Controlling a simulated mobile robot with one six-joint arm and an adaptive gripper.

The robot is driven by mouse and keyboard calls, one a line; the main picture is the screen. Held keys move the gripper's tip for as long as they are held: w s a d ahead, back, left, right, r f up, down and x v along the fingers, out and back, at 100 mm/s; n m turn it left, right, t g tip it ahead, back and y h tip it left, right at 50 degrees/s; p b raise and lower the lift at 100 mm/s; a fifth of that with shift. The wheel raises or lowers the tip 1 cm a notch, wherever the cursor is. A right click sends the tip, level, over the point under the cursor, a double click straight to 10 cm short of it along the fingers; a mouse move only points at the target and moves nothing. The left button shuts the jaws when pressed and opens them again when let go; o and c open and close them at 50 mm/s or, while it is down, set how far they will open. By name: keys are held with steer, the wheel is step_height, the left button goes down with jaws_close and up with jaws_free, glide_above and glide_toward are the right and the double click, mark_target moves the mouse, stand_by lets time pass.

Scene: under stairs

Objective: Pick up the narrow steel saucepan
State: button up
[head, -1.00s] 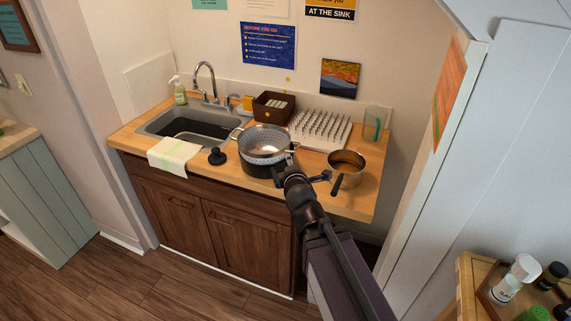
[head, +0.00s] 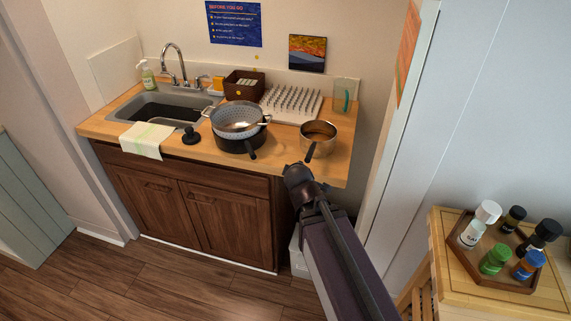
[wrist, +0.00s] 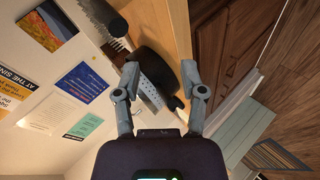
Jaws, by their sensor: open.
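The narrow steel saucepan (head: 321,130) stands upright on the right part of the wooden counter in the head view. Its dark handle points toward the front left, near the counter's front edge. My gripper (wrist: 160,82) is open in the wrist view, with its two fingers apart and nothing held between them. In the head view the end of my arm is just in front of the counter edge, below the saucepan handle, and the fingers are hidden there.
A dark pot (head: 240,147) with a grey colander (head: 236,115) on top stands left of the saucepan. Behind are a pegged drying rack (head: 292,101) and a glass (head: 345,97). A black knobbed item (head: 191,136) sits by the sink (head: 160,107). A wooden stand (head: 447,262) is at right.

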steer(key=s+d+f+m+g+b, duration=0.6)
steer(key=s+d+f+m+g, duration=0.4)
steer(key=s+f+m, duration=0.3)
steer(key=shift+s+d+f+g+y, duration=0.3)
steer(key=shift+d+f, duration=0.05)
steer(key=shift+f, duration=0.1)
steer(key=shift+o, duration=0.3)
